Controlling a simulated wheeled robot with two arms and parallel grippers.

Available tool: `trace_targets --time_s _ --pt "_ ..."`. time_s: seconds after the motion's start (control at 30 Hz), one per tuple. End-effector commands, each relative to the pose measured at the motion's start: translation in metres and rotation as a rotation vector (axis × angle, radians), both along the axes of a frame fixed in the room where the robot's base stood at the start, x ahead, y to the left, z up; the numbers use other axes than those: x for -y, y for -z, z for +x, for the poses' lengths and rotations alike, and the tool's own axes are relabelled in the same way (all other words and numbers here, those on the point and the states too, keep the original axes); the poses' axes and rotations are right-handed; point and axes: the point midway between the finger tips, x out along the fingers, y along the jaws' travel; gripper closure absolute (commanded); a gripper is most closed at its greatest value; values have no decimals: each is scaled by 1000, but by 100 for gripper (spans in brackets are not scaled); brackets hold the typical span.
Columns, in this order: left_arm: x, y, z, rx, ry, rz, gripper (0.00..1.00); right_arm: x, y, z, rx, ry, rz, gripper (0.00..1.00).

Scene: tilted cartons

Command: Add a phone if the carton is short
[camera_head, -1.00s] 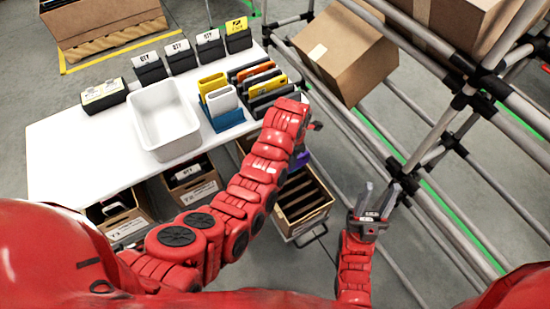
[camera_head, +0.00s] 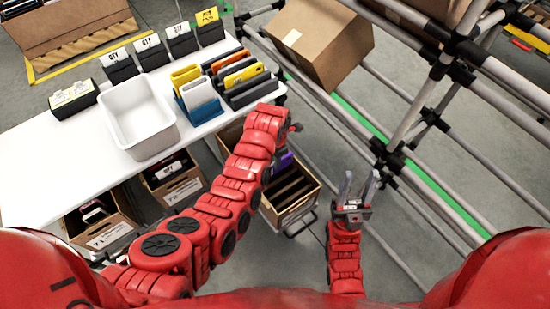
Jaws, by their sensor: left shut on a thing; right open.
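My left arm reaches over an open brown carton (camera_head: 304,207) with dark dividers, low beside the table's right end. My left gripper (camera_head: 284,150) is mostly hidden behind its own wrist. It is shut on a purple thing, apparently a phone (camera_head: 284,162), which shows just below the wrist at the carton's far part. Whether it touches the carton cannot be told. Upright phones in yellow, white, orange and grey stand in a blue rack (camera_head: 203,114) and a dark rack (camera_head: 257,93) on the table. My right gripper (camera_head: 357,188) is open and empty, right of the carton.
The white table (camera_head: 40,170) holds a white bin (camera_head: 165,140) and several dark tag holders. Two more cartons (camera_head: 105,238) (camera_head: 183,191) stand beneath its front edge. A pipe rack (camera_head: 385,160) with a tilted brown box (camera_head: 330,45) is close on the right.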

Motion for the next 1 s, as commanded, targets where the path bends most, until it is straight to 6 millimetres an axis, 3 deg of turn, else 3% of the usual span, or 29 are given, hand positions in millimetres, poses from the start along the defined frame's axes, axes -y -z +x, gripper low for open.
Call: trace_targets --time_s 0.7,1.0 --pt "0 58 0 0 -1 0 100 0 41 0 0 0 0 55" --pt "0 66 0 0 -1 0 100 0 47 0 0 0 0 55"
